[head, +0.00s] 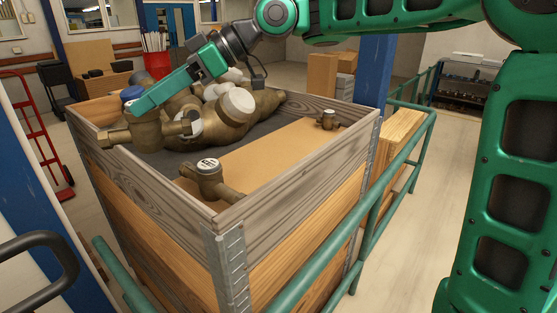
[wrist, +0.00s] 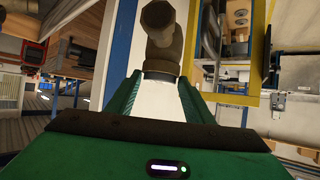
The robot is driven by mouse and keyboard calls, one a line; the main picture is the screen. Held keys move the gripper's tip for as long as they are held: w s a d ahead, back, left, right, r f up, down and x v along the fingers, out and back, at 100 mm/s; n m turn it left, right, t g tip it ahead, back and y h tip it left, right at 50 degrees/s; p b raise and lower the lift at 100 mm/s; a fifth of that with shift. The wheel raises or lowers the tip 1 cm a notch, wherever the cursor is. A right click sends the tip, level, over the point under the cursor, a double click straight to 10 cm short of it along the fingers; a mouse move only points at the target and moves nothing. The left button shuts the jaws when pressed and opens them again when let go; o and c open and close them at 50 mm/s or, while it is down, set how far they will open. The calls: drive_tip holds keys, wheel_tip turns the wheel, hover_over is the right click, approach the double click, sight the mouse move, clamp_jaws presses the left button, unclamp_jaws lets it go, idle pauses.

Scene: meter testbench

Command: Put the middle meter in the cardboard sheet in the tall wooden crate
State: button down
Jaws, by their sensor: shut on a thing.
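My gripper (head: 138,106) is shut on a brass meter (head: 146,133), held above the left part of the tall wooden crate (head: 292,171), near its left rim. The cardboard sheet (head: 265,150) lies in the right part of the crate. One meter with a white dial (head: 207,178) stands at the sheet's front end and another meter (head: 327,119) at its back end. The sheet between them is bare.
Several large brass meters with white caps (head: 236,104) are heaped on a dark grey surface (head: 160,160) in the crate's left part, close below my gripper. A green railing (head: 372,205) runs along the right side. A red hand truck (head: 40,140) stands at the left.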

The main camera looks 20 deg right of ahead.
drive_tip(key=w+d+f+m+t+h, duration=0.1)
drive_tip(key=w+d+f+m+t, duration=0.25)
drive_tip(key=w+d, duration=0.35)
drive_tip(key=w+d+f+m+t+h, duration=0.2)
drive_tip(key=w+d+f+m+t, duration=0.15)
drive_tip(key=w+d, duration=0.4)
drive_tip(key=w+d+f+m+t+h, duration=0.2)
drive_tip(key=w+d+f+m, duration=0.15)
drive_tip(key=d, duration=0.35)
drive_tip(key=w+d+f+m+t+h, duration=0.2)
drive_tip(key=w+d, duration=0.3)
drive_tip(key=d, duration=0.3)
wheel_tip(320, 180, down, 10)
drive_tip(key=d, duration=0.1)
drive_tip(key=shift+w, duration=0.3)
drive_tip(key=c, duration=0.9)
unclamp_jaws()
drive_tip(key=shift+f, duration=0.1)
